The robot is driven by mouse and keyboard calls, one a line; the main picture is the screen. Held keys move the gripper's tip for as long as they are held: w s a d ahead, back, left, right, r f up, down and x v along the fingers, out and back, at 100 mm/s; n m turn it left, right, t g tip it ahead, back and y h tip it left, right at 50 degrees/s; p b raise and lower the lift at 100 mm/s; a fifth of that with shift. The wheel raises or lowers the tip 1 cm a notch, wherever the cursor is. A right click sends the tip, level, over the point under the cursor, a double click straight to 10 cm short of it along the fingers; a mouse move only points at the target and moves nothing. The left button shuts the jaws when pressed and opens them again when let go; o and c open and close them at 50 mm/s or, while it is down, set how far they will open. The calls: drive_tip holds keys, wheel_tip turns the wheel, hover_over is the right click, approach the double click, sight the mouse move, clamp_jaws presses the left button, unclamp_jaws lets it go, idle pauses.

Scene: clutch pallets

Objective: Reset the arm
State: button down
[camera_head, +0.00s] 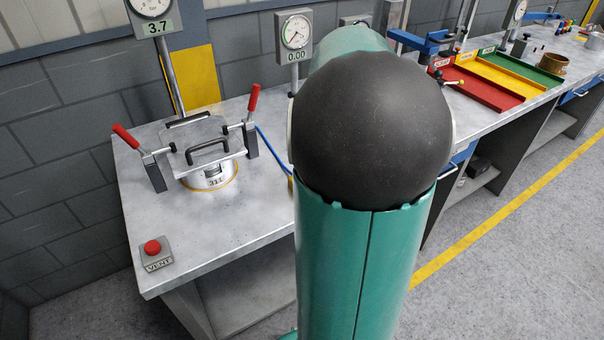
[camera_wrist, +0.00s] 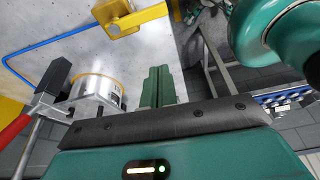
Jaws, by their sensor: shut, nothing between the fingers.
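My arm's teal links and a black rounded joint fill the middle of the head view and hide part of the bench behind. My gripper (camera_wrist: 158,82) shows in the wrist view as two green fingers side by side, shut with nothing between them. It does not show in the head view. In the wrist view, the fingers appear over the grey bench top (camera_wrist: 185,25), to the right of a silver cylinder (camera_wrist: 95,87). I cannot tell how high they are above the bench.
A clamped fixture (camera_head: 208,150) with red handles stands on the bench at left. A red VENT button (camera_head: 153,248) sits at the front corner. Gauges (camera_head: 296,32) stand behind. Red, yellow and green trays (camera_head: 490,93) lie at right. A yellow block (camera_wrist: 122,20) shows in the wrist view.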

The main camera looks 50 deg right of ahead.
drive_tip(key=shift+d+r, duration=0.15)
drive_tip(key=shift+r, duration=0.25)
drive_tip(key=shift+s, duration=0.2)
drive_tip(key=shift+w, duration=0.1)
drive_tip(key=s+a+r+m+t+h, duration=0.1)
drive_tip(key=a+m, duration=0.6)
drive_tip(key=a, duration=0.7)
drive_tip(key=s+a+r+m+t+h, duration=0.1)
drive_tip(key=a+m, duration=0.5)
drive_tip(key=a, duration=0.9)
drive_tip(key=shift+s+r+m+t+h, duration=0.4)
drive_tip(key=shift+s+t+h, duration=0.4)
drive_tip(key=shift+s+t, duration=0.35)
